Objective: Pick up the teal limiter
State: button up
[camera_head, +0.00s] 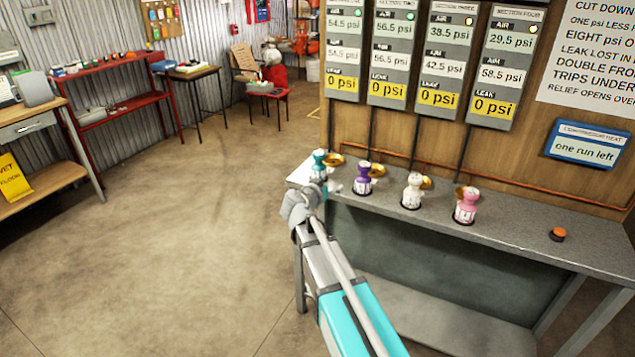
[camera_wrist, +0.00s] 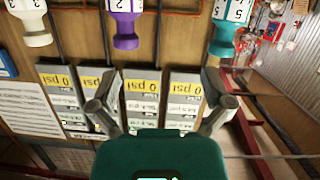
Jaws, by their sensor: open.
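The teal limiter (camera_head: 319,168) stands upright at the left end of the grey bench, leftmost in a row with the purple, white and pink ones. The end of my arm covers its lower part in the head view. In the wrist view, which looks upside down, the teal limiter (camera_wrist: 226,32) hangs at the upper right with a white numbered band. My gripper (camera_wrist: 161,78) is open, with nothing between its fingers. The teal limiter is beyond the right finger and apart from it in that picture.
The purple limiter (camera_head: 363,181) stands close to the right of the teal one, then the white (camera_head: 412,192) and pink (camera_head: 466,206) limiters. Brass fittings sit behind them. An orange button (camera_head: 557,234) is farther right on the bench (camera_head: 520,238). A gauge board rises behind.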

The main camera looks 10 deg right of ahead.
aim_at(317, 158)
jog(key=w+a+n+t+y+b, duration=0.1)
jog(key=w+a+t+b, duration=0.1)
jog(key=w+a+t, duration=0.2)
jog(key=shift+w+a+r+b, duration=0.4)
jog(key=shift+w+a, duration=0.35)
jog(key=shift+a, duration=0.5)
jog(key=shift+w, duration=0.1)
jog(key=shift+x, duration=4.25)
jog(key=shift+w+r, duration=0.1)
jog(key=shift+r, duration=0.05)
jog(key=shift+x, duration=2.5)
jog(key=c, duration=1.4)
